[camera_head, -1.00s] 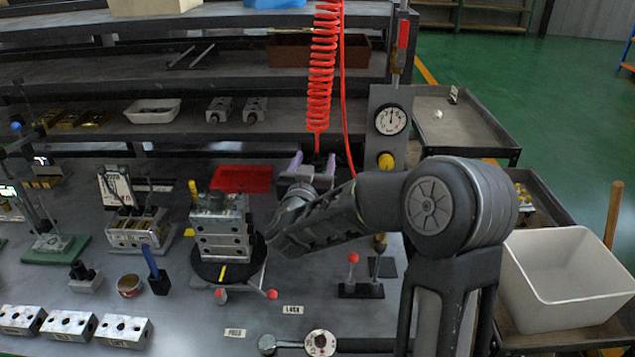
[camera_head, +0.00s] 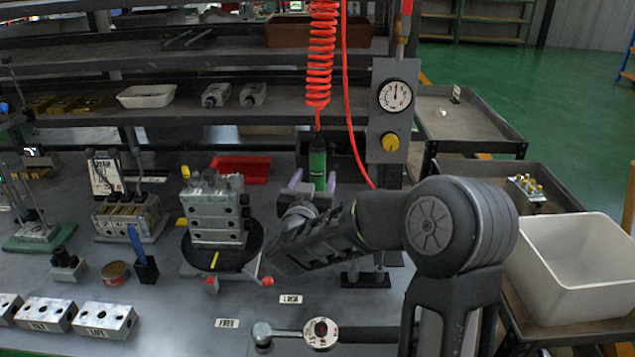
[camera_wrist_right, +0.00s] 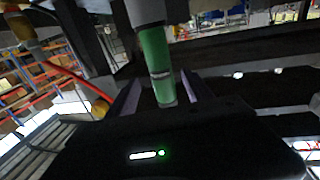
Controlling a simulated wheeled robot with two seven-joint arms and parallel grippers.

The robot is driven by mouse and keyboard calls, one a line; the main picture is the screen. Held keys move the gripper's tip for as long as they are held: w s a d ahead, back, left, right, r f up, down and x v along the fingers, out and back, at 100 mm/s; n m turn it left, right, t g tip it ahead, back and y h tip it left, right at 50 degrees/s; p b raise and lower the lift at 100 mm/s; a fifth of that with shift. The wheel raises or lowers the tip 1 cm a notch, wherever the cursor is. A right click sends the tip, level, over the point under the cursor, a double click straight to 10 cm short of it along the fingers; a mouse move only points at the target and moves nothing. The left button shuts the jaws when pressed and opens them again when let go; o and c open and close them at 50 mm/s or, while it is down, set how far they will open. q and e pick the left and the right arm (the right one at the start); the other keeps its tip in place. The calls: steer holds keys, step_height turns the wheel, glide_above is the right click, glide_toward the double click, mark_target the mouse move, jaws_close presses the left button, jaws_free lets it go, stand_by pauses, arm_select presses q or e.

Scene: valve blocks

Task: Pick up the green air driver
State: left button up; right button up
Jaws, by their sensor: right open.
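The green air driver (camera_head: 317,163) hangs upright from the red coiled hose (camera_head: 320,60) above the bench. My right gripper (camera_head: 312,183) is open, with its pale purple fingers apart on either side of the driver's lower part in the head view. In the right wrist view the driver (camera_wrist_right: 157,65) stands between the two fingers, and a gap shows on both sides. I cannot tell how deep it sits between them. My left gripper is not in view.
A valve block stack (camera_head: 214,212) stands on a black turntable (camera_head: 255,250) left of my right arm. A gauge panel (camera_head: 389,110) is close on the right. A red tray (camera_head: 241,168) lies behind the stack. A white bin (camera_head: 580,265) is at the far right.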

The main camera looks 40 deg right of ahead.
steer(key=shift+x, duration=1.3)
steer(key=shift+p+x, duration=0.5)
steer(key=shift+x, duration=2.1)
steer(key=shift+w+a+f, duration=0.1)
steer(key=shift+f, duration=0.05)
jaws_close()
